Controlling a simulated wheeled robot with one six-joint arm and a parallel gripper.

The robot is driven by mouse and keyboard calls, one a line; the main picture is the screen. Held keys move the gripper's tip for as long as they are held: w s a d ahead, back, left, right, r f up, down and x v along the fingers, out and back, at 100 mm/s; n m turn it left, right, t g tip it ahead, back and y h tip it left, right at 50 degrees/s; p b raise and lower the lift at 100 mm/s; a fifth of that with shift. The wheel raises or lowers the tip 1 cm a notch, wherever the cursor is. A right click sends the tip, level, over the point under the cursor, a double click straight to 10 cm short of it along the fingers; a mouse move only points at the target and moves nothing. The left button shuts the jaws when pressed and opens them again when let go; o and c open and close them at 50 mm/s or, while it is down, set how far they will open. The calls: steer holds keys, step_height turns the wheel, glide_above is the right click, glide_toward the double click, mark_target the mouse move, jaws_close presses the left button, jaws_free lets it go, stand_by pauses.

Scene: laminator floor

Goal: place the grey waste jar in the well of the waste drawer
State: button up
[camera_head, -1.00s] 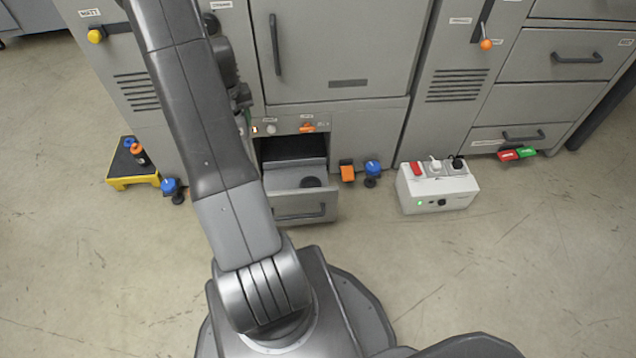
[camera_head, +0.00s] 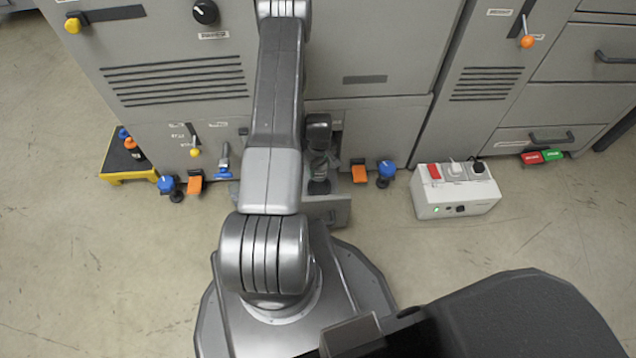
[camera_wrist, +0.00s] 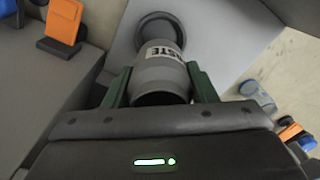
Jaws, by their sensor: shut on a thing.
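In the wrist view my gripper (camera_wrist: 158,88) is shut on the grey waste jar (camera_wrist: 160,75), its two green fingers on either side of it. Just beyond the jar is a dark round well (camera_wrist: 143,24) in the pale grey waste drawer (camera_wrist: 212,38). The jar overlaps the near part of the well in the picture; I cannot tell its height above it. In the head view the open drawer (camera_head: 338,210) is partly hidden by my arm. The jar is not clear there.
An orange pedal (camera_head: 359,172) and a blue knob (camera_head: 386,173) stand right of the drawer. More pedals and a blue knob (camera_head: 166,184) are to its left. A white socket box (camera_head: 455,195) sits on the floor at right.

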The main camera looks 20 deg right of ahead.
step_height(320, 180, down, 9)
steer(key=b, duration=0.2)
steer(key=shift+b, duration=0.35)
steer(key=shift+f, duration=0.1)
steer(key=shift+f, duration=0.15)
steer(key=o, duration=1)
step_height(320, 180, up, 12)
steer(key=p, duration=0.4)
steer(key=shift+r, duration=0.25)
